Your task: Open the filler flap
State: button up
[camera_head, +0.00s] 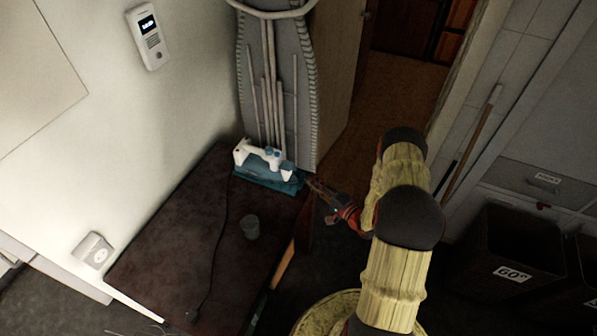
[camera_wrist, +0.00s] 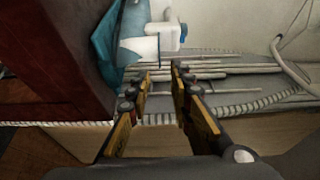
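A steam iron (camera_head: 263,164) with a white body and teal-blue base stands at the far end of the dark table, its nose toward the right. The filler flap is too small to tell apart on it. My gripper (camera_head: 312,186) is just right of the iron's tip, close to it. In the wrist view the iron's blue and white parts (camera_wrist: 107,47) show at the upper left, beyond my fingers. My gripper's fingers (camera_wrist: 166,72) stand apart with a narrow gap and nothing between them. I cannot tell whether a finger touches the iron.
An ironing board (camera_head: 305,90) leans behind the iron. Black bins (camera_head: 495,255) stand at the right. The table's left part is clear.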

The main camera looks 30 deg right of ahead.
aim_at(289, 166)
jog(key=x, duration=0.7)
jog(key=shift+w+a+b, duration=0.1)
jog(key=shift+w+b, duration=0.15)
jog(key=shift+b, duration=0.15)
grip_shut()
